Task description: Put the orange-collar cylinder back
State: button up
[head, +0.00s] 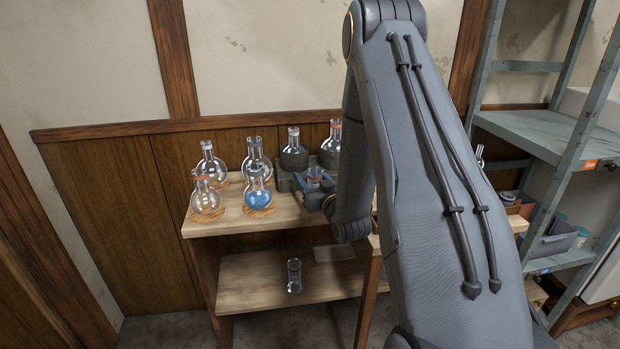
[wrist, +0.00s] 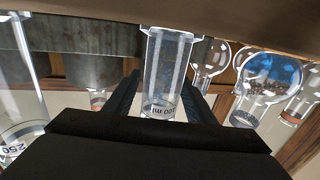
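A clear glass cylinder marked 100 ml (wrist: 163,75) stands between the two fingers of my gripper (wrist: 163,103) in the wrist view, which shows the scene upside down. The fingers close on both its sides, and its wide foot is near the pale shelf surface. Whether the foot touches is unclear. I see no orange collar on it in the wrist view. In the head view my gripper (head: 318,196) is at the upper shelf's front, partly hidden by my arm, with glass (head: 315,177) showing at it. Another cylinder (head: 294,275) stands on the lower shelf.
Round flasks (head: 207,198) stand on cork rings at the left of the upper shelf (head: 225,225); one flask (head: 257,195) holds blue liquid. Grey holders with flasks (head: 293,155) are behind my gripper. A cylinder marked 250 (wrist: 20,130) is close by. A grey rack (head: 545,135) stands right.

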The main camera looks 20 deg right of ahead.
jog(key=shift+r, duration=0.25)
jog(key=s+b, duration=0.1)
jog(key=s, duration=1.1)
jog(key=s+a+f+g, duration=0.3)
jog(key=a+f+g, duration=0.2)
jog(key=a+g, duration=0.3)
jog(key=s+a+r+g, duration=0.2)
jog(key=s+a+g, duration=0.2)
jog(key=s, duration=0.6)
jog(key=s+a+r+g, duration=0.2)
jog(key=s+a+g, duration=0.2)
jog(key=s, duration=0.6)
jog(key=shift+r+g+y, duration=0.3)
jog(key=shift+r+g, duration=0.1)
jog(key=shift+g, duration=0.6)
jog(key=shift+s, duration=0.1)
jog(key=shift+a+r, duration=0.15)
jog(key=shift+a, duration=0.15)
